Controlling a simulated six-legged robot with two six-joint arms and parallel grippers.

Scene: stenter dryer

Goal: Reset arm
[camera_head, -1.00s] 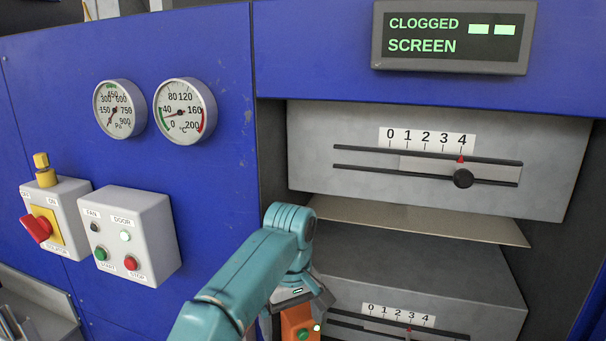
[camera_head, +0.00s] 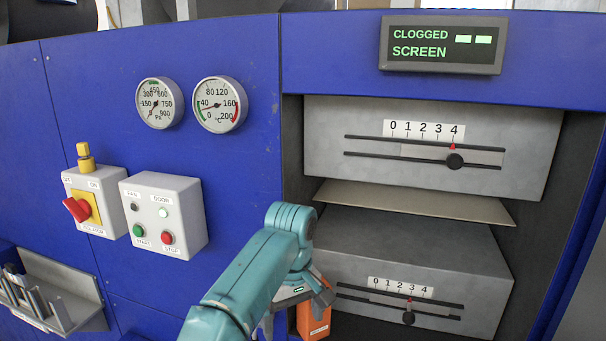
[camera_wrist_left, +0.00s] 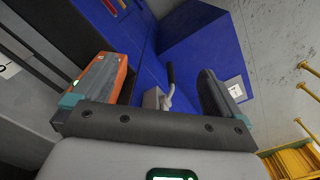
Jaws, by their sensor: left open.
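My left gripper (camera_head: 297,312) is at the bottom middle of the head view, at the end of my teal arm, in front of the lower grey box. In the left wrist view my left gripper (camera_wrist_left: 160,82) is open, its two dark fingers wide apart. An orange block (camera_head: 315,316) shows beside the gripper. It also shows along the left finger in the wrist view (camera_wrist_left: 113,78); I cannot tell whether it is attached to it. My right gripper is not in view.
The blue dryer panel (camera_head: 235,165) carries two gauges (camera_head: 220,104), a red isolator switch (camera_head: 77,208) and a start/stop box (camera_head: 165,215). Upper (camera_head: 330,150) and lower (camera_head: 450,265) grey slider boxes sit in a recess. A display (camera_head: 443,44) reads CLOGGED SCREEN. A grey tray (camera_head: 75,285) is at lower left.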

